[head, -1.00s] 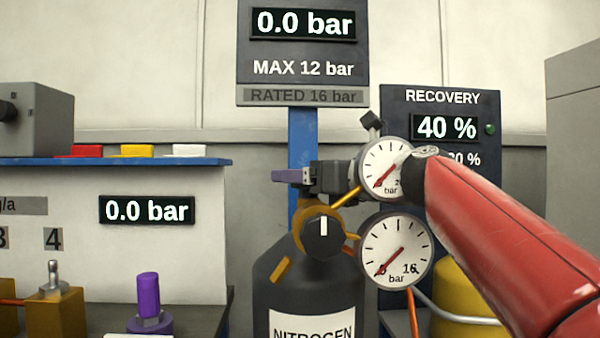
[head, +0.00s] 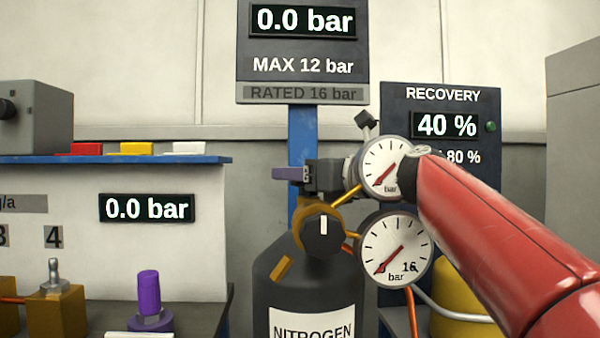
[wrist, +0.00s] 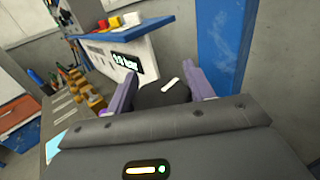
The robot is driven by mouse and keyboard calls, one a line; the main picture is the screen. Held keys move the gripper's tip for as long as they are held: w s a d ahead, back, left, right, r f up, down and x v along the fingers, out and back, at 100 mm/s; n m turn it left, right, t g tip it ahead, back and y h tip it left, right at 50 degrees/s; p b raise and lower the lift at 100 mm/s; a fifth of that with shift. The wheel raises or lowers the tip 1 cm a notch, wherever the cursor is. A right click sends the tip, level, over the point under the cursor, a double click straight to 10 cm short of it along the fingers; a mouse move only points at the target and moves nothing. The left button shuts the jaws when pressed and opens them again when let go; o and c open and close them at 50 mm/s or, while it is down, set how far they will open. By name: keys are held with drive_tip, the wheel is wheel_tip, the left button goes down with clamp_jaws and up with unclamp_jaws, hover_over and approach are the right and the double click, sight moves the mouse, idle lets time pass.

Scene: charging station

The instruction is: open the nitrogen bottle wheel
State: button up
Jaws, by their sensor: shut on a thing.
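The dark grey nitrogen bottle (head: 275,300) stands in the middle of the head view, with a brass valve on top. My gripper (head: 290,174) is above the valve, reaching in from the right, its purple fingers pointing left. In the wrist view my gripper (wrist: 160,80) has its fingers on both sides of a black round wheel (wrist: 162,96) with a white mark, and is shut on it. In the head view this wheel is largely hidden behind my gripper. A black knob (head: 323,234) with an upright white mark faces the camera below my gripper.
Two gauges, an upper one (head: 383,168) and a lower one (head: 394,250), sit close by the gripper and arm, needles low. A blue post (head: 303,135) stands behind. The bench (head: 60,230) at left carries brass fittings and a purple-capped valve (head: 149,285). The display (head: 147,208) reads 0.0 bar.

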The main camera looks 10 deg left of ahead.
drive_tip(key=shift+r+g, duration=0.1)
drive_tip(key=shift+g, duration=0.2)
drive_tip(key=n+g+y+p, duration=0.1)
drive_tip(key=n+g+p, duration=0.2)
drive_tip(key=shift+s+g+y, duration=0.1)
drive_tip(key=shift+g+y, duration=0.2)
drive_tip(key=shift+g, duration=0.1)
drive_tip(key=n+g, duration=0.2)
drive_tip(key=g, duration=0.1)
drive_tip(key=n+g, duration=0.1)
drive_tip(key=g, duration=0.1)
drive_tip(key=shift+s+a+y+p, duration=0.1)
drive_tip(key=shift+s+y+p, duration=0.2)
drive_tip(key=shift+p, duration=0.1)
drive_tip(key=shift+s+n+g, duration=0.2)
drive_tip(key=shift+n+g, duration=1)
drive_tip(key=shift+g, duration=0.8)
drive_tip(key=o, duration=1)
drive_tip(key=shift+s+t, duration=0.1)
drive_tip(key=shift+t, duration=0.3)
